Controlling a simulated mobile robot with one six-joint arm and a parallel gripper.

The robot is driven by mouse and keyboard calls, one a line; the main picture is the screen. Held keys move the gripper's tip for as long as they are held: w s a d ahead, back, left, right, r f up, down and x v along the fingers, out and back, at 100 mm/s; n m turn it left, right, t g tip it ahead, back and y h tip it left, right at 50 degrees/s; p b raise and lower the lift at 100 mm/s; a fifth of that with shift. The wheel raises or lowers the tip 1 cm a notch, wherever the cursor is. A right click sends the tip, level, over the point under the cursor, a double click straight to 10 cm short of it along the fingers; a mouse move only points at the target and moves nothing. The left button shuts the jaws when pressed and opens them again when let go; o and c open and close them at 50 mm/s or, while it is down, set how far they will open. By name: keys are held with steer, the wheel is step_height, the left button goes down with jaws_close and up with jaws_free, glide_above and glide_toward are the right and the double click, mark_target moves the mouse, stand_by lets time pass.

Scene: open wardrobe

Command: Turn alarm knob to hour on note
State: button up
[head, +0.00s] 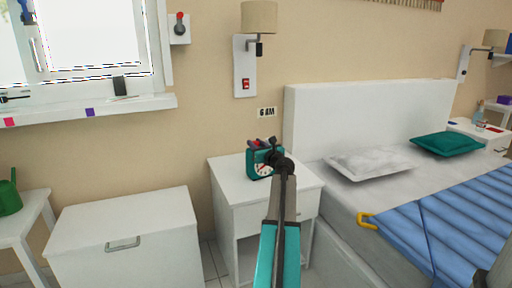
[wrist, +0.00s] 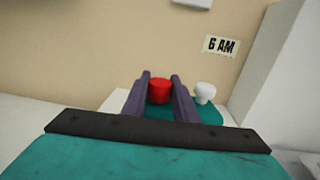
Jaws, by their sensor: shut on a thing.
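The teal alarm clock (head: 252,171) stands on the white nightstand (head: 222,172) in the head view, its pale dial partly hidden by my arm; I cannot read its hands. Its teal top also shows in the wrist view (wrist: 211,115). My gripper (wrist: 160,82) is over the clock, its two dark fingers on either side of the red knob (wrist: 160,92), shut on it. A white knob (wrist: 205,92) stands just right of the fingers, apart from them.
A wall lamp (head: 259,18) with a red switch (head: 246,84) hangs above the nightstand. The bed's headboard (head: 370,115) is close on the right. A white chest (head: 125,220) stands on the left, with a narrow floor gap between it and the nightstand.

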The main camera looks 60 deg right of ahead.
steer(key=n+t+y, duration=0.1)
steer(key=n+y, duration=0.1)
steer(key=y, duration=0.1)
steer(key=n+t+y+p, duration=0.1)
steer(key=n+y, duration=0.1)
steer(key=y, duration=0.2)
steer(key=shift+w+d+n+t, duration=0.1)
steer(key=shift+d+n+t, duration=0.1)
steer(key=shift+n+t, duration=0.15)
steer(key=shift+a+n+y, duration=0.15)
steer(key=shift+n+y, duration=1.2)
steer(key=shift+y, duration=0.75)
steer(key=shift+a, duration=0.1)
steer(key=o, duration=0.8)
steer(key=s+d+p, duration=0.1)
steer(key=s+p, duration=0.2)
steer(key=s, duration=1.1)
steer(key=shift+d, duration=0.3)
